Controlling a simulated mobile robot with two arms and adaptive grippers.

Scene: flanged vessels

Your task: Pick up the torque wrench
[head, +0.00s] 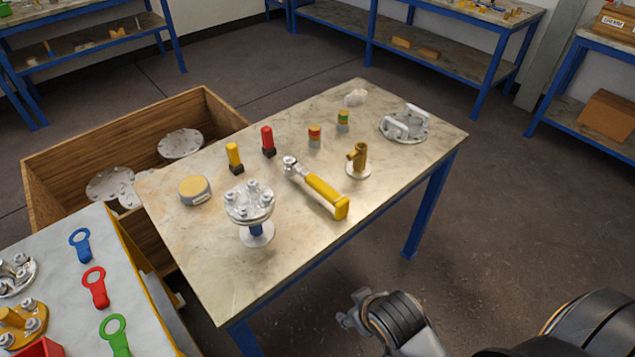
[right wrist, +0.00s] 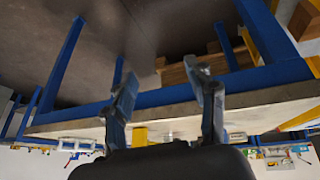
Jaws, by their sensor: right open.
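The torque wrench (head: 322,192) lies on the stone-topped table, with a yellow handle pointing to the near right and a silver head to the far left. My right gripper (head: 352,311) is in front of the table's near edge, apart from the wrench and to its lower right. In the right wrist view my right gripper (right wrist: 164,84) is open, with nothing between its fingertips. A small yellow piece shows beyond the table edge there; I cannot tell if it is the wrench handle. My left gripper is not in view.
Around the wrench on the table (head: 190,240) stand a flanged vessel (head: 250,203), a brass fitting (head: 358,160), yellow (head: 234,156) and red (head: 268,140) upright items and a handled flange lid (head: 404,125). A wooden crate (head: 60,160) is at left. The near right tabletop is clear.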

